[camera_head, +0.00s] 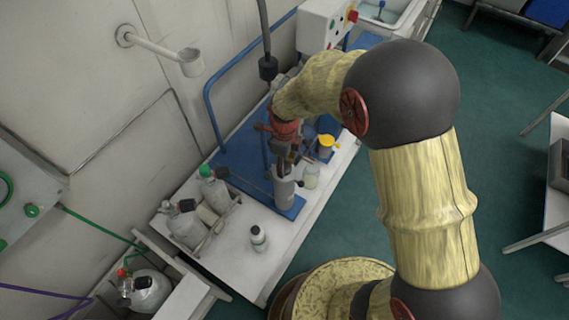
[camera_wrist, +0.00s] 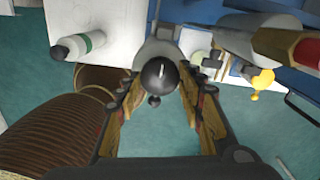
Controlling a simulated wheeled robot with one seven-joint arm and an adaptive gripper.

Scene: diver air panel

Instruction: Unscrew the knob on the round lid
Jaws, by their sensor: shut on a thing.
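The black round knob (camera_wrist: 160,74) sits on top of a grey upright cylinder, whose round lid (camera_wrist: 158,48) shows partly behind it in the wrist view. My gripper (camera_wrist: 161,88) comes down on it from above, with one finger on each side of the knob, and is shut on it. A smaller dark ball shows just below the knob. In the head view my gripper (camera_head: 284,160) is over the grey cylinder (camera_head: 284,192), which stands on a blue base. The knob is hidden there by my gripper.
A white bottle with a green band (camera_wrist: 78,45) stands on the white bench. A yellow-topped item (camera_head: 327,142) and a pale jar (camera_head: 311,176) are close to the cylinder's right. A rack of grey bottles (camera_head: 190,228) stands to the left. A blue rail (camera_head: 213,112) runs behind.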

